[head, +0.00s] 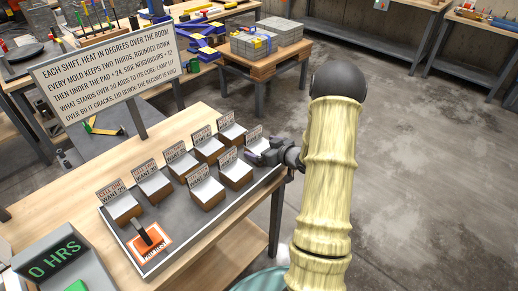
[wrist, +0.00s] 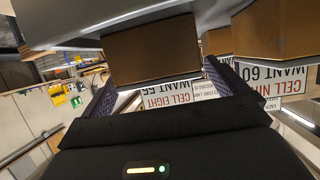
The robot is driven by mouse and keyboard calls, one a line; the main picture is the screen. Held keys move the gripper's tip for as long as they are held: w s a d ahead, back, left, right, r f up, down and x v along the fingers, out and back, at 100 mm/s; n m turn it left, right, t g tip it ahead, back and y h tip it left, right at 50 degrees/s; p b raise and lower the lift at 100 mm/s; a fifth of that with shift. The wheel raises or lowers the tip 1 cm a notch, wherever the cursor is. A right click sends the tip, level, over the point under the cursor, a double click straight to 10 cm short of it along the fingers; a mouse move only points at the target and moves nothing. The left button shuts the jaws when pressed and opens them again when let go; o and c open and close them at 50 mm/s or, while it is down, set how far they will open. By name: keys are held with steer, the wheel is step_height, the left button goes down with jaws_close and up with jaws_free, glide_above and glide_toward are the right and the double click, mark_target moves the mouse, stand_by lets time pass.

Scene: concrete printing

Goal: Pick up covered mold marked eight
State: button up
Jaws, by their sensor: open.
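The mold marked eight is a brown block with a grey cover. In the wrist view its brown side (wrist: 150,52) lies between my two fingers, with an upside-down "CELL EIGHT" card (wrist: 165,97) just below it. In the head view its grey top (head: 257,145) is at the right end of the tray, partly hidden by my gripper (head: 268,157). My gripper is open, with one finger on each side of the block in the wrist view (wrist: 162,85). I cannot tell whether the fingers touch it.
Several similar molds stand in two rows on the grey tray (head: 168,250), one close by (head: 236,172). A "CELL NINE" card (wrist: 291,80) shows at the right in the wrist view. An orange pad (head: 149,243), a "0 HRS" display (head: 58,262) and a rule sign (head: 107,77) are near.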

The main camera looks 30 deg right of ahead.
mark_target(263, 148)
stand_by(0.3)
steer(key=c, duration=1.5)
steer(key=shift+r, duration=0.15)
step_height(263, 148, up, 10)
steer(key=shift+f, duration=0.1)
